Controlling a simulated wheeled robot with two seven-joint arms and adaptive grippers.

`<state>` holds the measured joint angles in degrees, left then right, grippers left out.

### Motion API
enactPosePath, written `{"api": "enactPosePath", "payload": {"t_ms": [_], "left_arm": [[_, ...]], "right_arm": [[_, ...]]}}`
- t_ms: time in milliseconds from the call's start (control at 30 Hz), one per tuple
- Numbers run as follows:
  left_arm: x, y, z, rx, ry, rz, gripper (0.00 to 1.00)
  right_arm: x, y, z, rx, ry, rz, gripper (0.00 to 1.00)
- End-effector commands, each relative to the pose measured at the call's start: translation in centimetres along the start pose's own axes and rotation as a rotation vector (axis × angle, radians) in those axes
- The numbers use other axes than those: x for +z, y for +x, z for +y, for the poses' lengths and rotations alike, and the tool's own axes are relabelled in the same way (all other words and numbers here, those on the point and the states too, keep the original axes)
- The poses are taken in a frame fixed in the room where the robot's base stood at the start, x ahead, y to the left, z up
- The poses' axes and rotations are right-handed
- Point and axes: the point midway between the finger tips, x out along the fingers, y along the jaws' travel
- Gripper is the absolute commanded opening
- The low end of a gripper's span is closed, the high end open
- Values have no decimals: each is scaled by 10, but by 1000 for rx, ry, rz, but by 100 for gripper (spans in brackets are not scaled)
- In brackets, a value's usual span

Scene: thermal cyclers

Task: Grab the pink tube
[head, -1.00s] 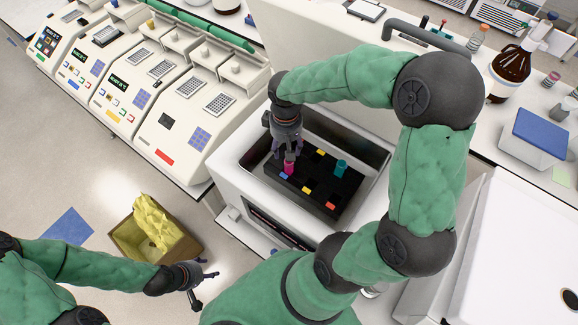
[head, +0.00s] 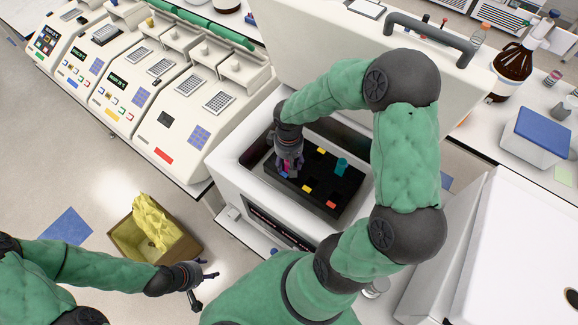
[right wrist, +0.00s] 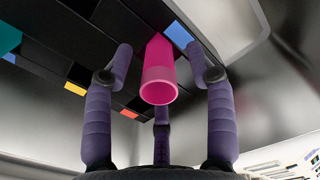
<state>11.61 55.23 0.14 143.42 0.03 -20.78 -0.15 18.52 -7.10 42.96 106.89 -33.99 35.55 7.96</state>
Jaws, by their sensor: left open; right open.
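The pink tube (right wrist: 158,82) stands in a black rack (head: 322,192) inside an open white box-like machine (head: 226,184). My right gripper (head: 288,164) is down over the tube in the head view and hides most of it. In the right wrist view the purple fingers are spread around the tube, with gaps on both sides, and the tube's open mouth faces the palm. My left gripper (head: 203,278) is open and empty over the floor, beside a brown box.
A teal tube (head: 341,166) stands in the same rack, among coloured squares. The machine's walls and raised lid (head: 345,62) surround the rack closely. The brown box (head: 172,251) with yellow contents is on the floor. White cyclers (head: 165,120) line the left bench.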

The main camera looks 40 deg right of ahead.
Motion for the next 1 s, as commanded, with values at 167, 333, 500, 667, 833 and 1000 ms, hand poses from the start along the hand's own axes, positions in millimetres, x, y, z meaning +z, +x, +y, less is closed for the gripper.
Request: {"api": "enactPosePath", "payload": {"t_ms": [167,333,500,667,833,1000], "left_arm": [[0,0,0,0,0,0,56],[0,0,0,0,0,0,56],[0,0,0,0,0,0,56],[0,0,0,0,0,0,56],[0,-2,1,0,0,0,56],[0,-7,2,0,0,0,56]], "right_arm": [[0,0,0,0,0,0,50],[0,-1,0,0,0,0,4],[0,-1,0,0,0,0,4],[0,-1,0,0,0,0,4],[-1,-12,0,1,2,2,4],[-2,-42,1,2,1,6,4]]}}
